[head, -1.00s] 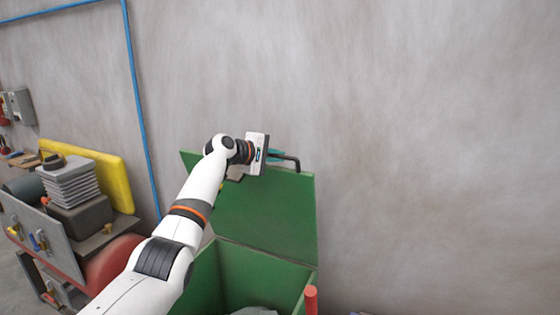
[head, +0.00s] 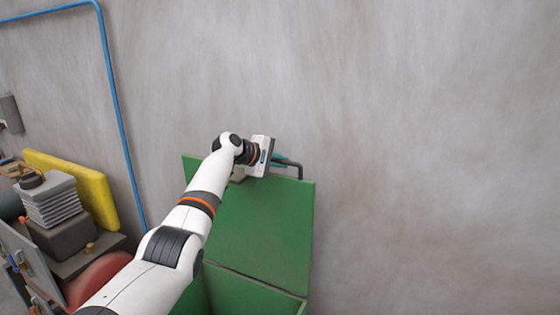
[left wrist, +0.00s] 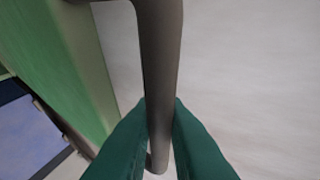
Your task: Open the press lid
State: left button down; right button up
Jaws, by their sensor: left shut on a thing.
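The green press lid (head: 262,220) stands raised, nearly upright, above the green press box (head: 255,293) in the head view. A dark bar handle (head: 299,170) is fixed at the lid's upper edge. My left gripper (head: 279,161) is at that handle. In the left wrist view its two teal fingers (left wrist: 160,135) are shut on the handle bar (left wrist: 160,60), one on each side. The lid's green face and edge (left wrist: 70,70) also show there at left. My right gripper is not in view.
At left stand a yellow block (head: 75,185), a stack of grey plates (head: 52,203) and a dark machine body (head: 65,237). A blue pipe (head: 118,110) runs along the grey wall (head: 400,120) behind. The space right of the lid looks clear.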

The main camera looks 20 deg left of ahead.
pick_arm(q)
jog(key=c, duration=1.5)
grip_release()
jog(key=shift+o, duration=0.2)
jog(key=shift+s+a, duration=0.1)
jog(key=shift+s+a+r+b, duration=0.15)
jog(key=shift+s+b, duration=0.1)
jog(key=shift+b, duration=0.05)
jog(key=b+v, duration=0.4)
jog(key=v, duration=0.7)
jog(key=shift+s, duration=0.1)
